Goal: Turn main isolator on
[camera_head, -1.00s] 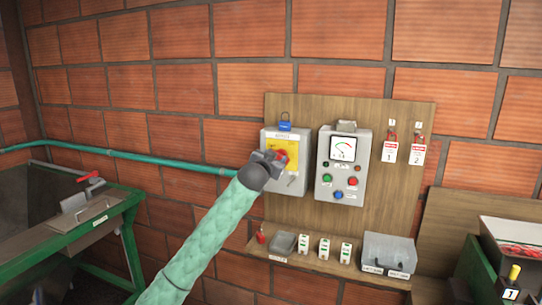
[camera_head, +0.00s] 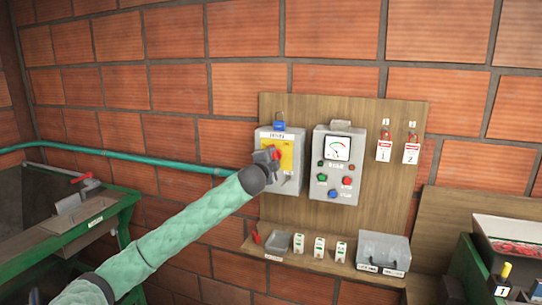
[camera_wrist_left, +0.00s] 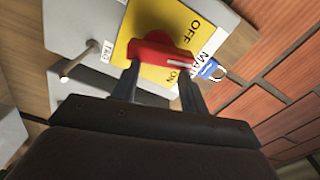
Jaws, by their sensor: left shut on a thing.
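The main isolator is a grey box (camera_head: 292,182) with a yellow plate (camera_head: 287,150) on the wooden board. Its red rotary handle (camera_wrist_left: 158,50) shows well in the left wrist view, where the plate reads OFF and ON. The white mark on the handle's end lies beside the word ON. My left gripper (camera_head: 270,155) is at the front of the box, shut on the red handle, with its fingers (camera_wrist_left: 158,75) on either side of it. A blue padlock (camera_head: 280,125) hangs at the top of the box. My right gripper is not in view.
A grey panel (camera_head: 345,178) with a meter and coloured buttons is to the right. Two tagged padlocks (camera_head: 412,153) hang beyond it. A shelf below holds a tray (camera_head: 278,243), small white blocks and a grey box (camera_head: 383,250). A green pipe (camera_head: 130,160) runs along the brick wall.

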